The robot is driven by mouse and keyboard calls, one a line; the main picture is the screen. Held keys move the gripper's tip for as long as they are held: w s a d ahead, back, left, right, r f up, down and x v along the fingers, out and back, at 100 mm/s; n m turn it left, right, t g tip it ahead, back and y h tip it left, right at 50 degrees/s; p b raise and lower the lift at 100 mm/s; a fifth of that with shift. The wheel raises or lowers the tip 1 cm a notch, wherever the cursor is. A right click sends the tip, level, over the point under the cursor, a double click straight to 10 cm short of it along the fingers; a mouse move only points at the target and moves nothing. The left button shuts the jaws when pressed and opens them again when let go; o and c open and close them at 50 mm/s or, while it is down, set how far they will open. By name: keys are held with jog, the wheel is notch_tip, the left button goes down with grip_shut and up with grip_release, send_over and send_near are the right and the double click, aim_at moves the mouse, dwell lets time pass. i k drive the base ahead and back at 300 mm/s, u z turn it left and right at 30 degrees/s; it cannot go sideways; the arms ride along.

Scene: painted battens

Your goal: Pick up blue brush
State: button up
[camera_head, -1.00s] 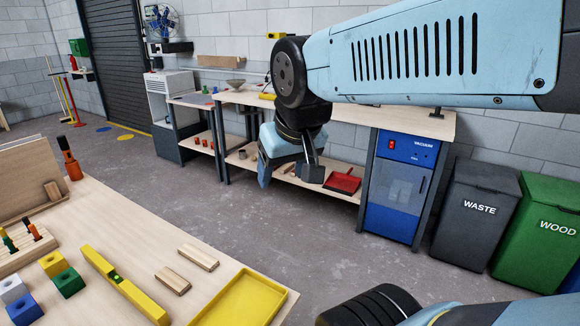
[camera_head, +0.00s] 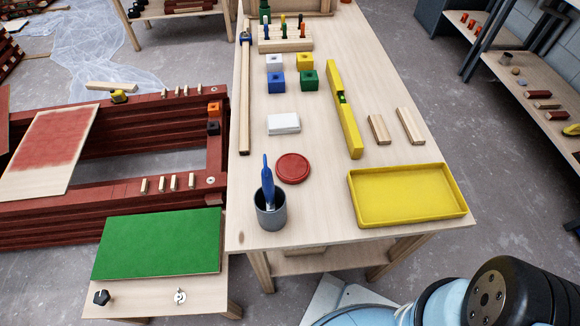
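The blue brush (camera_head: 267,180) stands upright, leaning slightly, in a grey cup (camera_head: 271,213) near the front left corner of the wooden workbench (camera_head: 315,217). Its handle sticks up above the rim; its lower end is hidden inside the cup. My gripper is not in view now; only part of my arm shows at the lower right, below the bench's front edge.
A red round lid (camera_head: 292,168) lies just behind the cup. A yellow tray (camera_head: 408,195) is to its right, with a yellow level (camera_head: 343,110) and two wooden blocks behind. A green board (camera_head: 158,243) lies on a lower table at left. Bare bench top lies between cup and tray.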

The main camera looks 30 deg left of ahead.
aim_at(268, 187)
jog(key=u, duration=0.55)
jog(key=k, duration=0.6)
jog(key=u, duration=0.85)
jog(key=k, duration=0.7)
jog(key=u, duration=0.2)
jog(key=i, duration=1.05)
